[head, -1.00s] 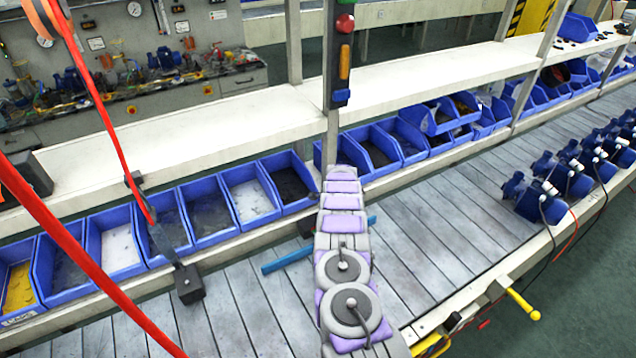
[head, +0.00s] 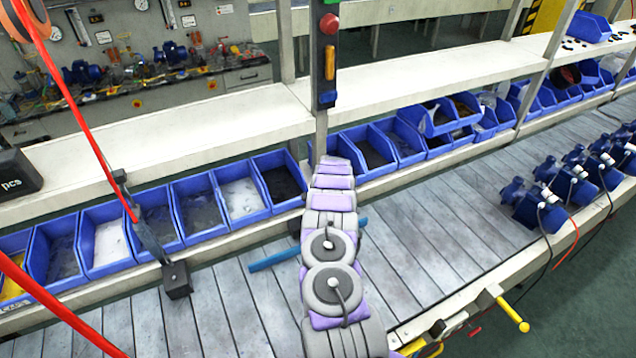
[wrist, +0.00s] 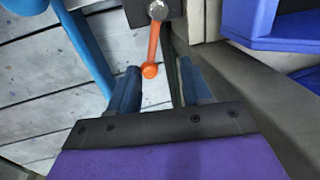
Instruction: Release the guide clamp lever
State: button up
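The orange lever (wrist: 152,45) shows in the wrist view. It hangs from a silver pivot on a dark clamp block (wrist: 138,14) at the top, and its round end points down the picture. My gripper (wrist: 158,70) is open, its two blue fingers apart. The lever's end lies in the picture between the fingertips; I see no contact. A blue guide rail (wrist: 88,45) runs along the left of the wrist view and also shows in the head view (head: 275,260). In the head view my own arm hides the gripper and the lever.
Blue bins (head: 240,195) line the conveyor's (head: 420,235) far side under a white shelf (head: 180,125). Another dark clamp block (head: 176,280) stands at left. Blue pumps (head: 540,205) stand at right. A yellow handle (head: 515,315) sticks out at the near edge. Red hoses (head: 85,125) cross the left.

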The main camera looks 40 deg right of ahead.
jog(key=s+a+r, duration=0.1)
jog(key=s+r, duration=0.2)
jog(key=r, duration=1.3)
jog(key=shift+r, duration=0.35)
jog(key=shift+s, duration=0.1)
jog(key=shift+f, duration=0.1)
jog(key=shift+m, duration=0.8)
jog(key=f, duration=0.5)
jog(key=w+f+b, duration=0.1)
jog(key=f, duration=0.5)
jog(key=w+f+b, duration=0.1)
jog(key=f, duration=0.5)
jog(key=shift+w+d, duration=0.2)
jog(key=shift+w, duration=0.05)
